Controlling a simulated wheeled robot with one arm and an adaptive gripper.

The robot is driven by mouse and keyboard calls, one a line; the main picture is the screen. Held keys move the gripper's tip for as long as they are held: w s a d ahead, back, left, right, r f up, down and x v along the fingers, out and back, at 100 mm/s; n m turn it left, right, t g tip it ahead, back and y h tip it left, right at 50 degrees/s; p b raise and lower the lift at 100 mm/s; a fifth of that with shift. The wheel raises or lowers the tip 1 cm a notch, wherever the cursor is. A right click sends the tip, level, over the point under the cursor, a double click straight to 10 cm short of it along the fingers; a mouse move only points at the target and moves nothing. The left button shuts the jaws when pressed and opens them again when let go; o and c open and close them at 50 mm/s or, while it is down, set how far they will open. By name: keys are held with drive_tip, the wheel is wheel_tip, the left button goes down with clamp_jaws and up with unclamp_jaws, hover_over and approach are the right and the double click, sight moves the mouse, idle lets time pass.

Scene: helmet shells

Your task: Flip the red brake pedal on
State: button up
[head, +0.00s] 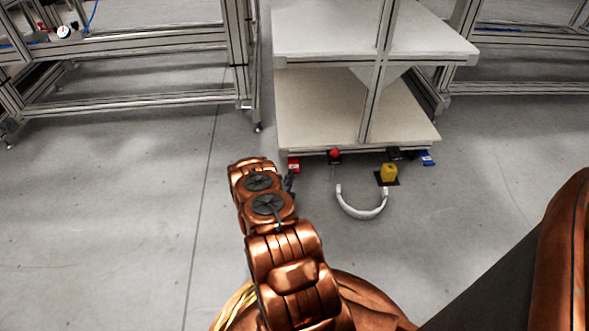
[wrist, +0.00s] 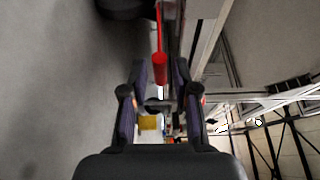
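A red brake pedal (head: 293,165) is low at the left front corner of the wheeled shelf unit, beside my gripper (head: 290,181) in the head view. In the wrist view the red pedal (wrist: 160,65) reaches down to the gap between the fingertips of my gripper (wrist: 160,78). The fingers are apart, with a gap on each side of the red piece, and hold nothing. A dark, rounded shape (wrist: 127,8), perhaps a wheel, is cut off at the top. My wrist hides part of the pedal in the head view.
The shelf unit (head: 300,140) overhangs the pedal. A red knob (head: 335,153), a yellow block (head: 389,172) on a black base, a white curved handle (head: 361,211) and a blue pedal (head: 427,159) lie to the right. The floor to the left is clear.

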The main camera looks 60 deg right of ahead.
sight(295, 167)
drive_tip(key=shift+b+x, duration=1.25)
drive_tip(key=shift+x, duration=1.8)
drive_tip(key=shift+c, duration=0.3)
clamp_jaws()
